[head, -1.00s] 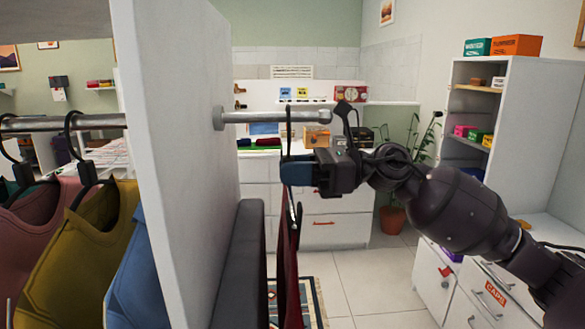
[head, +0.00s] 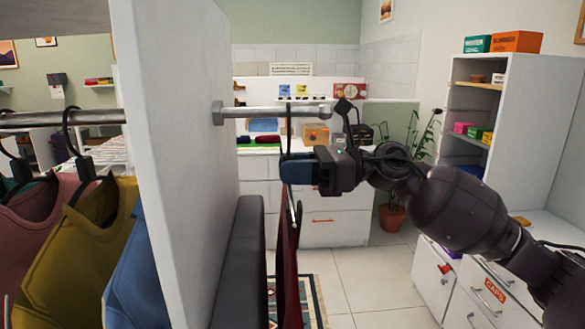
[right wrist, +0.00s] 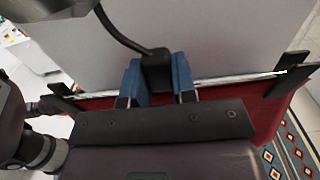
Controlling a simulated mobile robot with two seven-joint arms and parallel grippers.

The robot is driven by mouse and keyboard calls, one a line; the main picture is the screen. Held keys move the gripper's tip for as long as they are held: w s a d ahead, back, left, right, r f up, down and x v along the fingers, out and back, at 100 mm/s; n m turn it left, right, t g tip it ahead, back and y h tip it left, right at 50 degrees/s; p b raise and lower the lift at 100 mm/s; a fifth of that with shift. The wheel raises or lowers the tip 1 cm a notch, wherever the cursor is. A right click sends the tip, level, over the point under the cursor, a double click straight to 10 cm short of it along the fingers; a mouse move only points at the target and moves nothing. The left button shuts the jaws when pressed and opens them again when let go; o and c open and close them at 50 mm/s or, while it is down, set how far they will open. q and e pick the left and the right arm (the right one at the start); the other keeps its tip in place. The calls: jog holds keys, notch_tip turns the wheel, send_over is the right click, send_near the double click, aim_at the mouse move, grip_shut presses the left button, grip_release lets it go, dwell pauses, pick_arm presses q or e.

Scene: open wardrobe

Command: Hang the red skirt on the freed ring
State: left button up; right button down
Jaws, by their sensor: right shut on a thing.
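The red skirt (head: 291,275) hangs edge-on from a dark hanger below my right gripper (head: 300,172). In the right wrist view, the red skirt (right wrist: 275,108) spreads to both sides under the hanger bar. My right gripper (right wrist: 157,82) is shut with its blue fingers on the dark block (right wrist: 156,70) under the hanger's hook. The hook (head: 288,130) rises to a short metal rail (head: 262,113) on the white panel; its top is level with the rail. I cannot tell whether it rests on it. No separate ring can be made out. My left gripper is out of view.
The white panel (head: 180,180) stands left of the rail. Beyond it, several garments hang on another rod (head: 95,118). A dark padded piece (head: 240,265) is close left of the skirt. White drawers (head: 330,205) and a shelf unit (head: 520,125) stand further back.

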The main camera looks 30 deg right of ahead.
jog(key=shift+f, duration=0.25)
jog(key=c, duration=0.8)
grip_release()
jog(key=shift+c, duration=0.2)
jog(key=v, duration=1.1)
jog(key=shift+b, duration=0.3)
jog(key=shift+a, duration=0.1)
